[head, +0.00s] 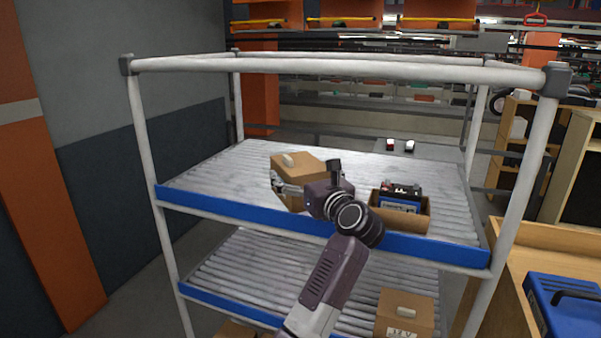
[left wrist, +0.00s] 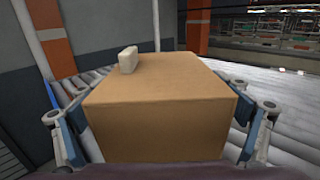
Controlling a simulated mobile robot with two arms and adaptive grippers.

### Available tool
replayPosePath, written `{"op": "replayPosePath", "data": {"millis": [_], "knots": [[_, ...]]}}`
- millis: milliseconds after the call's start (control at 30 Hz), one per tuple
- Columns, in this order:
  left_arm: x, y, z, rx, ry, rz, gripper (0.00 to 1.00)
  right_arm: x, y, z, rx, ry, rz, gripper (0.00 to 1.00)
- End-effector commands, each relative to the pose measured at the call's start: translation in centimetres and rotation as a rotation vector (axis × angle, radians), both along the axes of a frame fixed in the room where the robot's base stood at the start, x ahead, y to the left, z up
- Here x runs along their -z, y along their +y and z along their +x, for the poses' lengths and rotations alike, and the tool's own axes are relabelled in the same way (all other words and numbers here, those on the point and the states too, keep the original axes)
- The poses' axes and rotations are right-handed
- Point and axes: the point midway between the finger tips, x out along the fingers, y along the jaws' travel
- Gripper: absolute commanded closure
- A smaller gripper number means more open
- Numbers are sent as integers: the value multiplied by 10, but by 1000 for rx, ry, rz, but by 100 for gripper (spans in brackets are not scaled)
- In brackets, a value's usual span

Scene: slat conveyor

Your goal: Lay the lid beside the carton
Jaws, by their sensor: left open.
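A closed brown carton (head: 293,175) stands on the upper roller shelf. Its brown lid (head: 303,161) is on top and bears a pale handle block (left wrist: 128,60). I cannot make out the seam between lid and carton. My left gripper (head: 279,184) is at the carton's near side. In the left wrist view, the lid (left wrist: 165,80) lies between my open, widely spread fingers, one on each side; I cannot tell whether they touch it. An open carton (head: 415,218) holding a blue and black battery (head: 399,197) stands to the right. My right gripper is not in view.
The upper shelf's rollers (head: 225,165) are clear left of the closed carton, and there is bare room between the two cartons. A blue front rail (head: 235,212) and white posts (head: 148,150) frame the rack. Another closed carton (head: 405,313) sits on the lower shelf.

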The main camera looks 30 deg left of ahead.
Motion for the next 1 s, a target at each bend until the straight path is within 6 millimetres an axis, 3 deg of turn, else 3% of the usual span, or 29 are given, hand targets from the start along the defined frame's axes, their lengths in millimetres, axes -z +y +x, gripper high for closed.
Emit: {"op": "replayPosePath", "data": {"millis": [533,700,1000], "knots": [[3,-87,-53,3,-2,-4,7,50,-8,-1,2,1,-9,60],[1,-100,-61,1,-2,-1,7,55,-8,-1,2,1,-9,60],[-1,-102,-63,0,0,0,7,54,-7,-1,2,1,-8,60]]}}
